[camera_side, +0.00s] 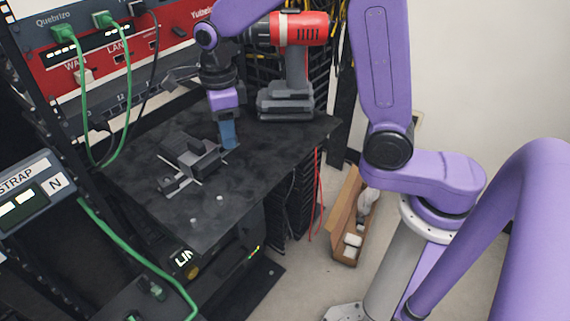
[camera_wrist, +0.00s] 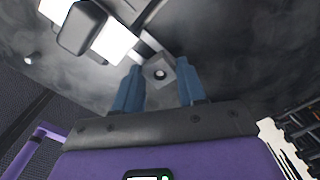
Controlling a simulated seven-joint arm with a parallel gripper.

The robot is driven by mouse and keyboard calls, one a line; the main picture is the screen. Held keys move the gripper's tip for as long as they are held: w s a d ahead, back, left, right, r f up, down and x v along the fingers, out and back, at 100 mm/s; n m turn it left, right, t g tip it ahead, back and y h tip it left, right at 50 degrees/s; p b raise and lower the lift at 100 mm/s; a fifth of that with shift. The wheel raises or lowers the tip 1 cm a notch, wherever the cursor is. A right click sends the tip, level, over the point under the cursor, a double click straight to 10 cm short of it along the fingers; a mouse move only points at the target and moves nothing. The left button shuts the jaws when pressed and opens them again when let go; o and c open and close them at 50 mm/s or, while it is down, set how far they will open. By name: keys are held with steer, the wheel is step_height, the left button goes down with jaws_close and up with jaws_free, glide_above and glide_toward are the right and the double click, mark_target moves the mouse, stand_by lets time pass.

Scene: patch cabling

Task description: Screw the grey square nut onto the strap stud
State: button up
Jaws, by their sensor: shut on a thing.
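The grey square nut (camera_wrist: 159,71) sits between the blue fingertips of my gripper (camera_wrist: 160,82) in the wrist view. My gripper is shut on it. A pale round spot shows in the nut's dark hole; I cannot tell whether it is the strap stud's tip. In the side view my gripper (camera_side: 229,147) points down at the dark shelf, just right of a dark blocky fixture (camera_side: 190,157) with pale strips. The nut cannot be made out there. The fixture's dark block (camera_wrist: 82,27) and bright plate (camera_wrist: 115,42) show at upper left in the wrist view.
A red and grey drill (camera_side: 290,65) stands on the shelf (camera_side: 250,182) behind my gripper. Small pale pegs (camera_side: 219,198) stand on the front part. Green cables (camera_side: 80,85) hang at the left rack. A box labelled STRAP (camera_side: 28,195) is at far left.

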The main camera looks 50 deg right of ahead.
steer(key=m, duration=0.5)
steer(key=o, duration=0.8)
steer(key=shift+r, duration=1.6)
steer(key=shift+o, duration=0.3)
